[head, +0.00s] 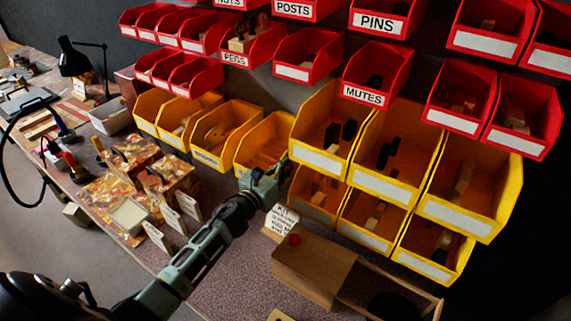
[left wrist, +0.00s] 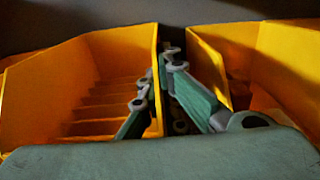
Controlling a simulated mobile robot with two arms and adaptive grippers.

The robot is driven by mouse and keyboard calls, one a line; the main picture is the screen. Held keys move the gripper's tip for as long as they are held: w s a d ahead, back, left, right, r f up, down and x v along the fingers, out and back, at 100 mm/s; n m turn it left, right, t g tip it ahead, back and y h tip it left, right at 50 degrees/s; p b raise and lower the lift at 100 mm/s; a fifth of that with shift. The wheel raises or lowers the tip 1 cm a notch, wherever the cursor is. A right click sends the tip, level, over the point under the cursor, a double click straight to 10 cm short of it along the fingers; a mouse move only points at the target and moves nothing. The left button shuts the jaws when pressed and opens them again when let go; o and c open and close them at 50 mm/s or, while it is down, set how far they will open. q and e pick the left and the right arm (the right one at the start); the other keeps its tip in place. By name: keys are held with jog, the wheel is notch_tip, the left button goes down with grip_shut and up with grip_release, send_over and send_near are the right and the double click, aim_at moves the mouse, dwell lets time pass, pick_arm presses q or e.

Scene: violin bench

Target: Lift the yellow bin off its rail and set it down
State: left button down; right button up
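Several yellow bins hang in a row on the wall. The nearest small one, an empty-looking yellow bin (head: 262,147), sits at the row's right end and also shows in the left wrist view (left wrist: 95,85). My left gripper (head: 272,180) is at this bin's right front side, partly hidden against the bins. In the left wrist view, its fingers (left wrist: 165,85) stand apart on either side of the bin's right wall, with a dark gap beside the right finger. Firm contact is not visible. The rail behind the bin is hidden. My right gripper is not in view.
Larger yellow bins (head: 325,163) stand close on the gripper's right. Red bins (head: 300,73) hang above. A wooden box (head: 312,268) with a red knob and a small sign (head: 281,220) stand below. Speckled bench (head: 228,285) is bare in front.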

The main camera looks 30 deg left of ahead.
pick_arm(q)
jog(key=shift+s+r, duration=0.1)
jog(key=shift+s, duration=0.2)
dwell(0.4)
jog(key=shift+s+f, duration=0.15)
jog(key=shift+f, duration=0.05)
jog(key=shift+s+a+f, duration=0.1)
jog(key=shift+s+f, duration=0.05)
jog(key=shift+s, duration=0.4)
jog(key=shift+s+a+f, duration=0.1)
jog(key=shift+s, duration=0.45)
dwell(0.7)
jog(key=s+a+b, duration=0.2)
jog(key=s, duration=1.4)
jog(key=shift+s+a+r, duration=0.2)
jog(key=shift+s+r, duration=0.2)
dwell(1.0)
dwell(0.5)
